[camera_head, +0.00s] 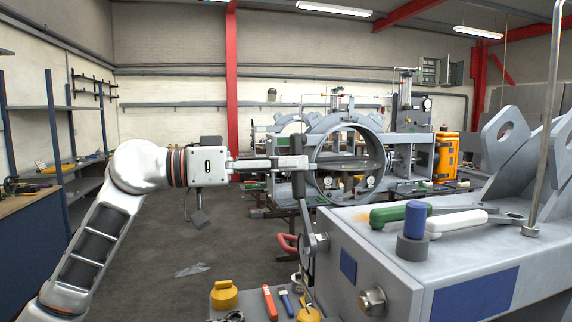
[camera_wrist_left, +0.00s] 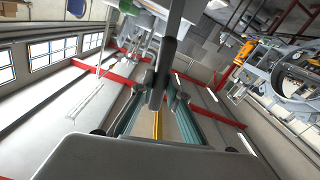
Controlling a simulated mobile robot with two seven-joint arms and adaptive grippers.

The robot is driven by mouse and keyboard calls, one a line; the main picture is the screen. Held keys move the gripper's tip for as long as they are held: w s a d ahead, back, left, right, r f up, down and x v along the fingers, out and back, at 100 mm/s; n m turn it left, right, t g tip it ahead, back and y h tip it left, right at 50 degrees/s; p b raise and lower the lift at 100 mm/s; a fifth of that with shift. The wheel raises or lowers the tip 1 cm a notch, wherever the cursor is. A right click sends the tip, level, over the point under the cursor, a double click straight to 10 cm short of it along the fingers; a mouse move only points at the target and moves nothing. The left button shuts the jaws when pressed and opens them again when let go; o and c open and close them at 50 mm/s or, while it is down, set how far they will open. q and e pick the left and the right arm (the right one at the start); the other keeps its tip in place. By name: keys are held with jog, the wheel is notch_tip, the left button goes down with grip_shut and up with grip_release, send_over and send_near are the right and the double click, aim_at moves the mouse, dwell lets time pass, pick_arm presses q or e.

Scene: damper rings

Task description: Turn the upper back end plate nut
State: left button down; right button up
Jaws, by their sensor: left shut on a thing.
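My left gripper (camera_head: 302,163) reaches in from the left and is shut on the dark upright handle of a grey tool (camera_head: 308,212). The handle (camera_wrist_left: 158,82) also crosses between the fingers in the left wrist view. The tool's lower end meets the upper far part of the end plate (camera_head: 345,262) on the big grey block. The tool's head covers this spot, so I cannot see the nut there clearly. Another end plate nut (camera_head: 373,299) shows bare, lower and nearer on the same plate. My right gripper is not in view.
On the block top lie a green-handled tool (camera_head: 400,214), a white-handled tool (camera_head: 457,223) and a blue-topped cylinder (camera_head: 414,225). A thin upright rod (camera_head: 547,120) stands at right. Below the plate, a low surface holds a yellow weight (camera_head: 224,295) and small tools. The floor at left is mostly clear.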

pick_arm(q)
jog(key=shift+x, duration=1.2)
dwell(1.2)
jog(key=c, duration=1.9)
grip_release()
jog(key=c, duration=0.4)
